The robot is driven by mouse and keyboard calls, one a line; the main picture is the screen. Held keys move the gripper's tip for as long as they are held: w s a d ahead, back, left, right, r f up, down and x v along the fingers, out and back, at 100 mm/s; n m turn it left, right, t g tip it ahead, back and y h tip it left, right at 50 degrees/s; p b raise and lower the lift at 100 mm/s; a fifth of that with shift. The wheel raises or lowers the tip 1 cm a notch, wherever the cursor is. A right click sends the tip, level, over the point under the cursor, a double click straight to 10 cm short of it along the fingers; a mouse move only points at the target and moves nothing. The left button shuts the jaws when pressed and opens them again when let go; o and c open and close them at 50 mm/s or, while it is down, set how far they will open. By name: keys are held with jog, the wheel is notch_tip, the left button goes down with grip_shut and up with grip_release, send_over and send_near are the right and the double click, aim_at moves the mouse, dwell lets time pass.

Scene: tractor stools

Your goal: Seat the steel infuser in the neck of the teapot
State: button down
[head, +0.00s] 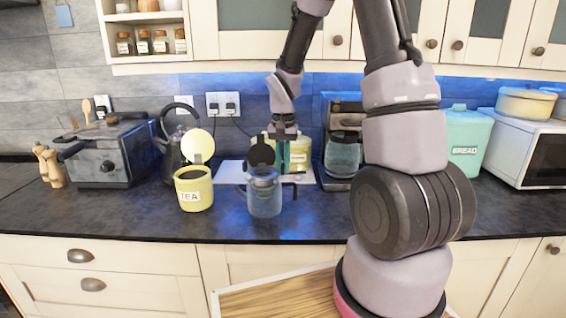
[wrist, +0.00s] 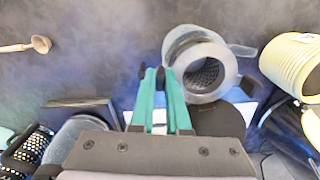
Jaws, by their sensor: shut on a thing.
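The glass teapot (head: 264,203) stands on the dark counter with its round black lid (head: 262,153) raised. In the wrist view the teapot (wrist: 178,40) shows from above. The steel infuser (wrist: 226,75) is a grey ring with a dark mesh cup, over the teapot's mouth. In the head view its rim (head: 264,173) shows at the top of the pot. I cannot tell whether it rests fully in the neck. My gripper (head: 283,170) is at the pot's mouth, its teal fingers (wrist: 153,78) nearly together beside the infuser's rim. The exact grip is hidden.
An open yellow tea tin (head: 194,192) stands close left of the teapot. A kettle (head: 176,150) and toaster (head: 105,155) are farther left. A coffee machine with a glass carafe (head: 342,155) stands behind right. A wooden spoon (wrist: 40,44) lies on the counter.

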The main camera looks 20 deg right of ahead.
jog(key=shift+f, duration=1.3)
jog(key=c, duration=0.8)
grip_release()
jog(key=shift+r, duration=4)
jog(key=shift+r, duration=0.3)
jog(key=s+r+t, duration=0.2)
jog(key=s+r, duration=0.4)
jog(key=s+r+n+t+y, duration=0.1)
jog(key=s+r+t, duration=0.1)
jog(key=s+r, duration=0.5)
jog(key=s+r+t+y, duration=0.1)
jog(key=s+r+t, duration=0.2)
jog(key=s+r, duration=0.3)
jog(key=shift+s+d+r, duration=0.25)
jog(key=shift+r, duration=0.1)
